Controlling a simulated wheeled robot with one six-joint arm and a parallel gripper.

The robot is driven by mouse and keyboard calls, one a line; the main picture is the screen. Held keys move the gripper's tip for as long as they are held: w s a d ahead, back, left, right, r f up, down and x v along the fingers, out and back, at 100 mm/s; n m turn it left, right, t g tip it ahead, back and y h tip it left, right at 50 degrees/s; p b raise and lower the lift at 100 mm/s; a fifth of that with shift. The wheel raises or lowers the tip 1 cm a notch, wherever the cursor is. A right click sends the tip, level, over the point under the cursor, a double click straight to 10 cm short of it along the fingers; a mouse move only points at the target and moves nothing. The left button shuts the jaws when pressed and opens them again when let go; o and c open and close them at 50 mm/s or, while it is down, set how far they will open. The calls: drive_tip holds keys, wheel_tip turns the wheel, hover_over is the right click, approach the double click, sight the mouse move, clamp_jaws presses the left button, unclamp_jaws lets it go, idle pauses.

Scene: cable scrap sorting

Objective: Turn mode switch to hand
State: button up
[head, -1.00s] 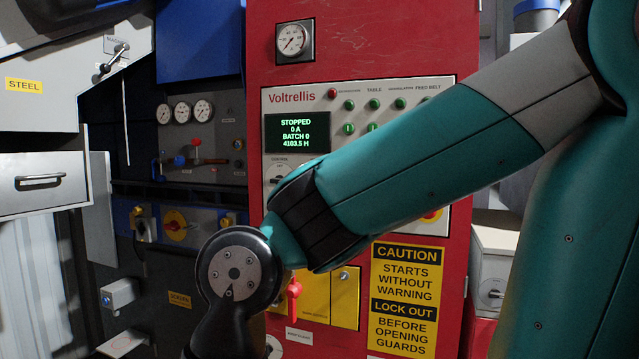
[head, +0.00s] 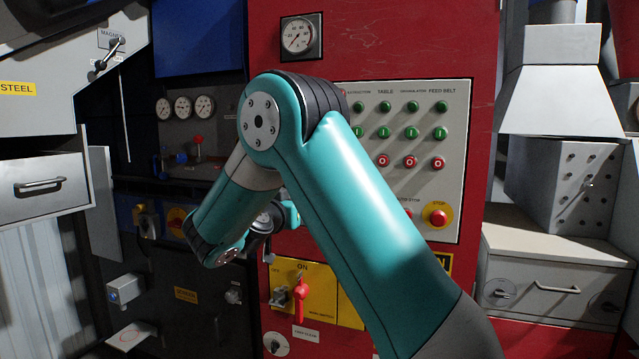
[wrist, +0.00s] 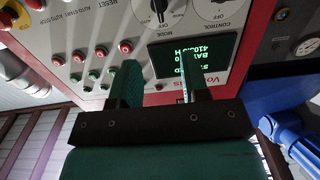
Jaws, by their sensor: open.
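The mode switch (wrist: 160,8) is a black knob on a pale dial, at the top edge of the wrist view beside the word MODE. The green-lettered display (wrist: 208,58) lies behind the right finger. In the head view my arm hides the switch, the display and the gripper's fingertips.
The control knob (wrist: 221,6) sits right beside the mode switch. Several push buttons (wrist: 92,57) are to the left in the wrist view. In the head view, a red stop button (head: 437,214) is at the panel's lower right and a red isolator handle (head: 300,287) below.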

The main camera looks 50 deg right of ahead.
drive_tip(key=p+x, duration=0.8)
drive_tip(key=x, duration=0.9)
drive_tip(key=shift+d+r+p, duration=0.35)
drive_tip(key=shift+p, duration=0.05)
clamp_jaws()
